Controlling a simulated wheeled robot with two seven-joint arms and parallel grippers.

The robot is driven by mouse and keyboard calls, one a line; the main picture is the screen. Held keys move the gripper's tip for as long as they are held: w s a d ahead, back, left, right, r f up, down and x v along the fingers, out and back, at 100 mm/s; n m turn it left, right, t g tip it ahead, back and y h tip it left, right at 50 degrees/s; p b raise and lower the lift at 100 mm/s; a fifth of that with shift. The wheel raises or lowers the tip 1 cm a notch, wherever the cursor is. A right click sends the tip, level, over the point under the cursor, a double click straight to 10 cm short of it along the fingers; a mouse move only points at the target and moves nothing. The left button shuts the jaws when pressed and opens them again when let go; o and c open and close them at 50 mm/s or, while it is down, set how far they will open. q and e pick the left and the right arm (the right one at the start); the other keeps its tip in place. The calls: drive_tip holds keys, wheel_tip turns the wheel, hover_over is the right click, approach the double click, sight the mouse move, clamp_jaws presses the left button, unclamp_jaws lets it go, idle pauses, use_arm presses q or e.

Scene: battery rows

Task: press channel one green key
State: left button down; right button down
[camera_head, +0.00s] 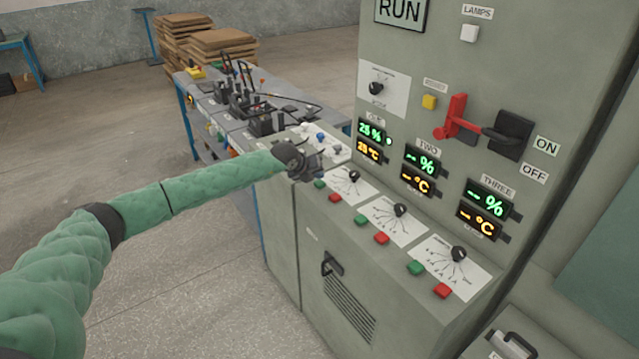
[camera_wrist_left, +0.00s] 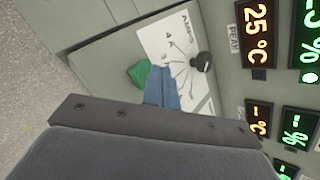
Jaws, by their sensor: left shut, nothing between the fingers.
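The channel one green key (camera_head: 319,184) is a small green button on the sloping desk of the grey cabinet, left of the channel one dial. In the left wrist view the green key (camera_wrist_left: 139,73) shows just left of the fingertips. My left gripper (camera_head: 313,175) is shut and empty, right over the key's area. Its blue fingers (camera_wrist_left: 162,88) lie beside the key in the left wrist view and cover part of the dial plate. I cannot tell whether they touch the key. My right gripper is not in view.
The channel one red key (camera_head: 335,198) and dial knob (camera_head: 354,176) are close by. Channel two and three keys and dials lie nearer. A red lever (camera_head: 452,120) sticks out of the upright panel. Channel one reads 25 % (camera_head: 371,132); the other two displays show dashes.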

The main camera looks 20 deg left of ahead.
sight(317, 184)
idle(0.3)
use_arm(q)
drive_tip(key=shift+r+p, duration=0.45)
drive_tip(key=shift+r, duration=2.05)
